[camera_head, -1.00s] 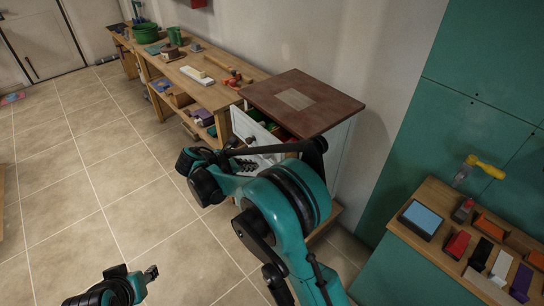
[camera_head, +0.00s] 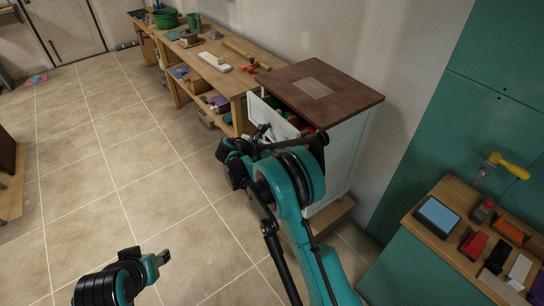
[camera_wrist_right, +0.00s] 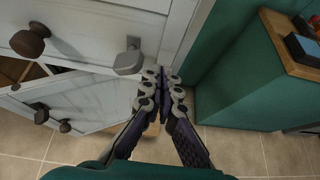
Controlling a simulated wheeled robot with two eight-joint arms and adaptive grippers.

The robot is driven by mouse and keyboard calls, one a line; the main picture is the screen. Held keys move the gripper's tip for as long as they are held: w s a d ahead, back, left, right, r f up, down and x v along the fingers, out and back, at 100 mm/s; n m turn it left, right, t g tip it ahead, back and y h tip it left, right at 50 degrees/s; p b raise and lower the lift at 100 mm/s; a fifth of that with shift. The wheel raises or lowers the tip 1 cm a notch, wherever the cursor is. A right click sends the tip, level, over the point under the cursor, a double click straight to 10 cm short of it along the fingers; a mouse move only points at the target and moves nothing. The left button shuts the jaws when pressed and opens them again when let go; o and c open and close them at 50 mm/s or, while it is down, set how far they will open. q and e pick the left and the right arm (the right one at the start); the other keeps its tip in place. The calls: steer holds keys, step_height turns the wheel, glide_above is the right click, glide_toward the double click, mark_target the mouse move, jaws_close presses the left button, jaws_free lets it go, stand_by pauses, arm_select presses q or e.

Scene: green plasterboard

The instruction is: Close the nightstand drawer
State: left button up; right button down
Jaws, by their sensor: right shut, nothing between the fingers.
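The nightstand (camera_head: 345,150) has a dark brown top and white sides. Its drawer (camera_head: 268,117) is pulled out to the left, with red and green things showing inside. My right gripper is hidden or hard to make out behind my arm in the head view. In the right wrist view it (camera_wrist_right: 164,82) is shut and empty, close to the nightstand's white front, which has a brown knob (camera_wrist_right: 30,40) and a grey handle (camera_wrist_right: 130,60). Contact cannot be told. My left gripper (camera_head: 163,257) is over the floor, away from the nightstand; its opening is too small to judge.
A long wooden workbench (camera_head: 235,83) with tools stands left of the nightstand along the wall. A green-sided wooden counter (camera_head: 425,230) with a tablet and colored boxes is at right. In the wrist view, a white panel (camera_wrist_right: 90,100) with dark knobs slants below. The tiled floor at left is open.

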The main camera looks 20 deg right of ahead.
steer(key=shift+w+d, duration=0.15)
steer(key=shift+d, duration=0.35)
steer(key=shift+w+d, duration=0.15)
steer(key=shift+d, duration=0.35)
